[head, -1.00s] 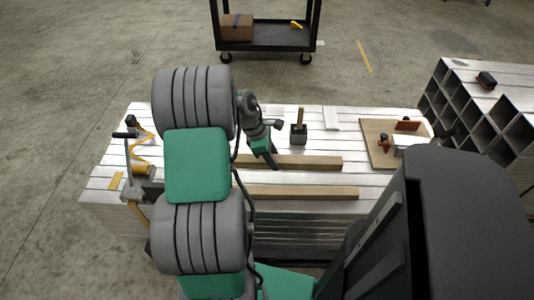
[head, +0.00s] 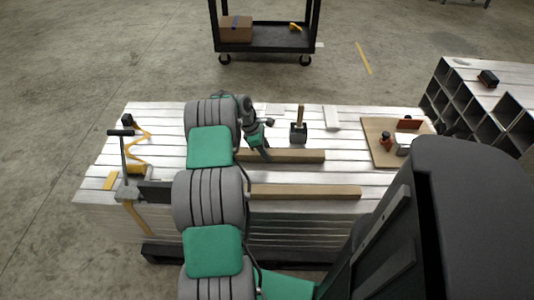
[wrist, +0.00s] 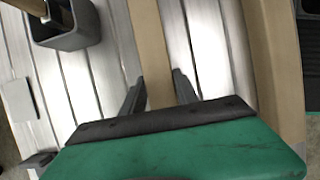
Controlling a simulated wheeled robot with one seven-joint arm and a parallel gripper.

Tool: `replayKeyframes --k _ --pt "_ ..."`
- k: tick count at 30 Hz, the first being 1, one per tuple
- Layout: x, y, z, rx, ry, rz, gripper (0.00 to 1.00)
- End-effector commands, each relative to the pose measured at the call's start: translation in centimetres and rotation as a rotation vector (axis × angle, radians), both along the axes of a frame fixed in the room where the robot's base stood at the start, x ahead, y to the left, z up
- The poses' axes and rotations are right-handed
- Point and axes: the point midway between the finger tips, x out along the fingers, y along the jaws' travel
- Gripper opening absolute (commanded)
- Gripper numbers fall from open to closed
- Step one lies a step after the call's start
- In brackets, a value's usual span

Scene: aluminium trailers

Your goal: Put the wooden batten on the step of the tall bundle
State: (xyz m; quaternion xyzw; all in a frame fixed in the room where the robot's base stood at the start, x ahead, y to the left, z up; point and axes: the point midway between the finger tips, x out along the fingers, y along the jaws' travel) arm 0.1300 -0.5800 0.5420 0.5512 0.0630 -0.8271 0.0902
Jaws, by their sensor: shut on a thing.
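My gripper (head: 266,155) is shut on a wooden batten (head: 298,156), the farther of two pale brown battens on the slatted aluminium surface. In the wrist view the held batten (wrist: 150,45) runs between the two fingers (wrist: 158,88). I cannot tell whether it is clear of the surface. The second batten (head: 305,191) lies nearer, roughly parallel; it also shows at the right of the wrist view (wrist: 274,70). My arm hides the left parts of both. A bundle of square aluminium tubes (head: 465,68) stands at the right; I cannot make out its step clearly.
A dark cup with a wooden-handled tool (head: 299,133) stands just beyond the held batten. A board with small items (head: 378,150) lies to the right. A clamp-like tool (head: 127,160) and yellow pieces are at the left. A black box (head: 488,78) sits on the tube bundle. A cart (head: 265,35) stands behind.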

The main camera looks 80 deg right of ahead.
Motion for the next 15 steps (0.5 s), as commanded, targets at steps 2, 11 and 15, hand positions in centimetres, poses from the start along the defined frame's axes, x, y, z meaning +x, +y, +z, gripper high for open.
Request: replayKeyframes --k 2,11,15 --pt "0.07 -0.26 -0.03 -0.008 -0.002 -0.001 0.00" --pt "0.03 -0.18 -0.32 -0.005 -0.001 0.000 0.39" --pt "0.02 -0.16 -0.31 -0.005 -0.001 0.000 0.50"
